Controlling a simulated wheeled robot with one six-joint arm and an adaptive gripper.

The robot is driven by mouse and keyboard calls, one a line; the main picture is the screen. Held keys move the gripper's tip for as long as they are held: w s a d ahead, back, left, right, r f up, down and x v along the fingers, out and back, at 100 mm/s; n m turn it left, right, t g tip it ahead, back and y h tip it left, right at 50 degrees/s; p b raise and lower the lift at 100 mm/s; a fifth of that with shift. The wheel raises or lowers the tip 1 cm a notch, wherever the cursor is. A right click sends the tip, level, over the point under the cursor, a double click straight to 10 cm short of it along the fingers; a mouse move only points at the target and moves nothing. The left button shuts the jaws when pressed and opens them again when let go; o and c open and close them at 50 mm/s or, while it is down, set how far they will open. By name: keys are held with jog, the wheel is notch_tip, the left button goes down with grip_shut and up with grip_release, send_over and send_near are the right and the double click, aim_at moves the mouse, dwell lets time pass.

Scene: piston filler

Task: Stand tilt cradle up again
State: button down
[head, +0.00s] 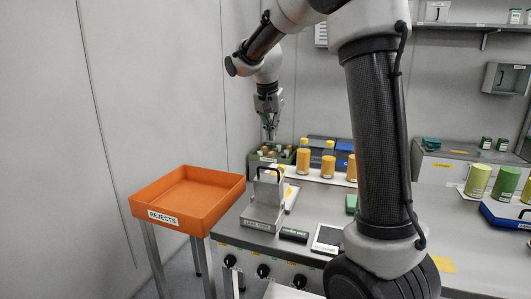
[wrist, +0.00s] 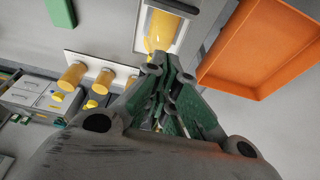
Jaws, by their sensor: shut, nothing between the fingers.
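The cradle (head: 268,190) is a grey metal piece with a dark handle, on a base that appears labelled "LEAK TEST" (head: 262,218) near the bench's left end. In the wrist view the cradle (wrist: 193,9) is a pale frame at the top, with a yellow bottle (wrist: 160,30) in or over it. Its exact tilt is hard to tell. My gripper (head: 269,136) points down above and behind the cradle, apart from it in the head view.
An orange rejects tray (head: 165,214) stands left of the bench. Yellow bottles (head: 328,164) stand on a white strip behind, by a green crate (head: 256,168) holding several items.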

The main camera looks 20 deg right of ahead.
send_over(272, 177)
jog(key=w+d, duration=0.3)
jog(key=w, duration=0.2)
notch_tip(272, 177, down, 9)
jog(key=shift+s+d+f, duration=0.1)
jog(key=shift+d, duration=0.05)
jog(key=shift+s+a, duration=1.05)
jog(key=shift+a, duration=0.05)
jog(key=shift+s+a, duration=0.3)
jog(key=shift+s, duration=0.05)
jog(key=shift+s+a, duration=0.25)
jog(key=shift+a, duration=0.05)
